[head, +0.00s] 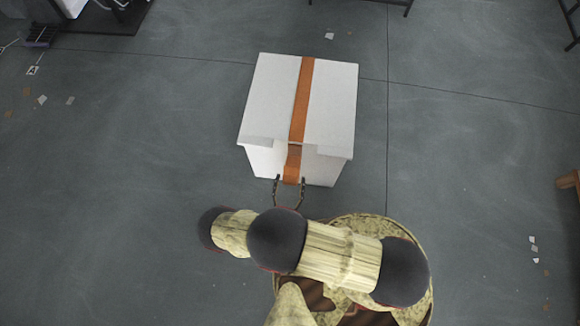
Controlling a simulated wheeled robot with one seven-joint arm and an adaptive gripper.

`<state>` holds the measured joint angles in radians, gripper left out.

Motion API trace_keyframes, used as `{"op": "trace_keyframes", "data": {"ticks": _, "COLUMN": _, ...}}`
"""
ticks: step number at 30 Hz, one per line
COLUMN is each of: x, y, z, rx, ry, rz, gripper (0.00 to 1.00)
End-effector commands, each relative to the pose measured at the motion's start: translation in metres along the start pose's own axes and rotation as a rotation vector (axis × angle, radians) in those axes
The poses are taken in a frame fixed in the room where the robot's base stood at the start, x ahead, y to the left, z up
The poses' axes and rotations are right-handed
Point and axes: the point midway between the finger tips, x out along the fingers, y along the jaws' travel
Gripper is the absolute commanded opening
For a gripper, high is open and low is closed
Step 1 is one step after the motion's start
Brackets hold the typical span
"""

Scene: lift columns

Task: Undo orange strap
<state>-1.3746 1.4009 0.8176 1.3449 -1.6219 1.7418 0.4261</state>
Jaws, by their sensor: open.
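A white box (334,100) stands on the grey floor in the middle of the head view. An orange strap (301,95) runs across its top and down the side that faces me. My gripper (290,181) is at the lower part of that near side, with its two thin fingers apart. One finger is on each side of the strap's lower end in the picture. I cannot tell whether the fingers touch the strap or the box. Any buckle or fastening on the strap is too small to make out.
The floor (460,170) around the box is mostly clear, with small scraps scattered left and right. A dark object (40,36) stands at the upper left. A brown wooden piece (568,181) shows at the right edge. Dark frame legs show along the top.

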Motion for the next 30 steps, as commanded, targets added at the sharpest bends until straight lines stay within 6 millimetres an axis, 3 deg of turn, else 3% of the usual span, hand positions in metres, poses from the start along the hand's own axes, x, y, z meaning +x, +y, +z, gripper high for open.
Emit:
{"op": "trace_keyframes", "data": {"ticks": 11, "x": 0.001, "y": 0.001, "z": 0.006, "rx": 0.000, "ry": -0.002, "rz": 0.001, "gripper": 0.64}}
{"op": "trace_keyframes", "data": {"ticks": 30, "x": 0.013, "y": 0.001, "z": 0.089, "rx": 0.000, "ry": -0.001, "rz": 0.000, "gripper": 0.64}}
